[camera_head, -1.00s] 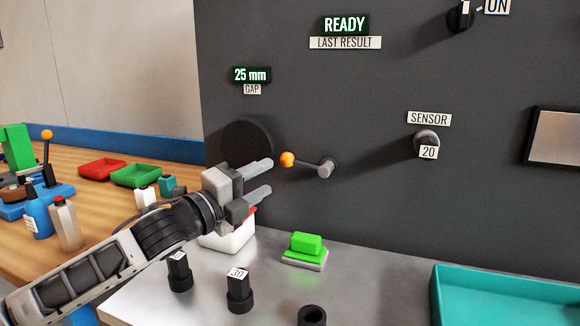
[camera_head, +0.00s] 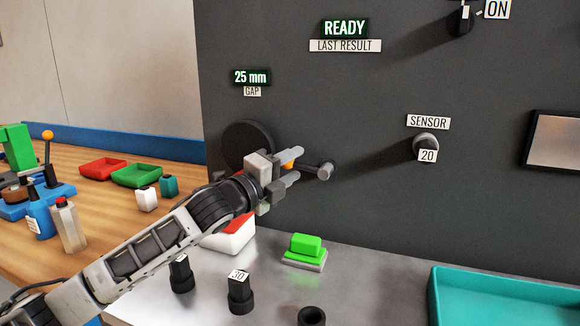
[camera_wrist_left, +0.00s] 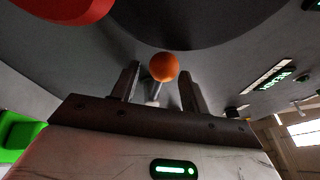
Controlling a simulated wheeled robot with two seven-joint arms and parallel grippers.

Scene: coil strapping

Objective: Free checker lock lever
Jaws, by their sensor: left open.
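The lock lever (camera_head: 314,172) is a short metal arm with an orange ball knob, set on the dark checker panel (camera_head: 375,215) by a round grey hub at its right end. My left gripper (camera_head: 295,167) is open, its two fingers on either side of the knob in the head view. The knob (camera_head: 287,165) is partly hidden behind the fingers there. In the left wrist view the orange knob (camera_wrist_left: 164,67) shows between the two finger tips, with a gap on both sides. My right gripper is not in view.
A sensor knob (camera_head: 426,141) marked 20 is right of the lever. Black plugs (camera_head: 240,292), a green block (camera_head: 306,246), a red-and-white block (camera_head: 231,237) and a teal tray (camera_head: 500,282) are on the metal table below. A dark round disc (camera_head: 235,145) is behind my gripper.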

